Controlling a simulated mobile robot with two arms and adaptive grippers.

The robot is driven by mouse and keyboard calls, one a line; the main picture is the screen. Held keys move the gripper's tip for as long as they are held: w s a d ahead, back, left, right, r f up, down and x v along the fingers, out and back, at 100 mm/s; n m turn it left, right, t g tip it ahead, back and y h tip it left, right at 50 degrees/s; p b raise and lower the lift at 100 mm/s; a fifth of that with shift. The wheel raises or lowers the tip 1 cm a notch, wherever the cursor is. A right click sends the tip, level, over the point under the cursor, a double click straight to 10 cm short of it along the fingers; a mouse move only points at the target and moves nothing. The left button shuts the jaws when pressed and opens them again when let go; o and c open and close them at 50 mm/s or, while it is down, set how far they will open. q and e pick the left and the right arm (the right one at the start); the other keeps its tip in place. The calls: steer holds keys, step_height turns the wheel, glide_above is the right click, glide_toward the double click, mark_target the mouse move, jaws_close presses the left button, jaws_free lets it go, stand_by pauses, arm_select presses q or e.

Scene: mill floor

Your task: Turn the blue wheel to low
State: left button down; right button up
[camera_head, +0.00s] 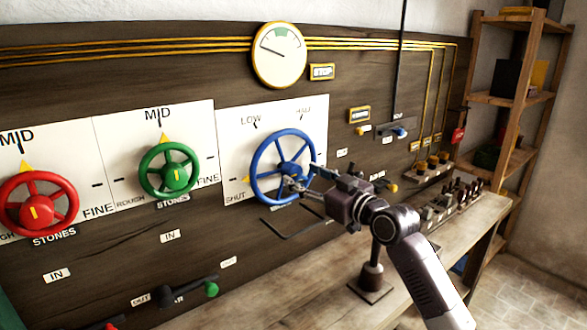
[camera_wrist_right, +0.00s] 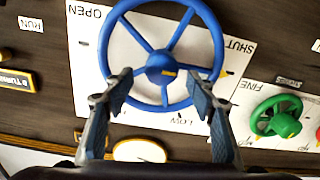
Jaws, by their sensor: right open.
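The blue wheel (camera_head: 283,142) is mounted on a white plate (camera_head: 232,125) on the dark wooden panel. The plate reads LOW at upper left, HALF at upper right and SHUT at lower left. A small yellow pointer (camera_head: 245,180) shows at the wheel's left, by SHUT. My right gripper (camera_head: 302,178) is at the wheel's lower right rim. In the right wrist view, turned upside down, my right gripper (camera_wrist_right: 162,90) has its fingers spread, with the blue wheel (camera_wrist_right: 165,70) beyond and between them. Contact with the rim cannot be told. My left gripper is not in view.
A green wheel (camera_head: 168,170) and a red wheel (camera_head: 36,204) stand to the left. A round gauge (camera_head: 279,55) is above. A wooden bench (camera_head: 290,295) with several levers runs below the panel, and a shelf rack (camera_head: 520,100) stands at right.

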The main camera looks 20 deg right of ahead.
mark_target(297, 173)
steer(key=x, duration=0.3)
steer(key=shift+f, duration=0.1)
steer(key=shift+w+a+p, duration=0.3)
steer(key=shift+w+p, duration=0.05)
steer(key=shift+w, duration=0.3)
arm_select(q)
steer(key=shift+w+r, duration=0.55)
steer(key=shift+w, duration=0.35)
arm_select(e)
steer(key=shift+f, duration=0.1)
steer(key=c, duration=1.2)
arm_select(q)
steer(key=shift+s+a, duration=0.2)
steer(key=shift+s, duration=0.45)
arm_select(e)
steer(key=shift+o, duration=0.2)
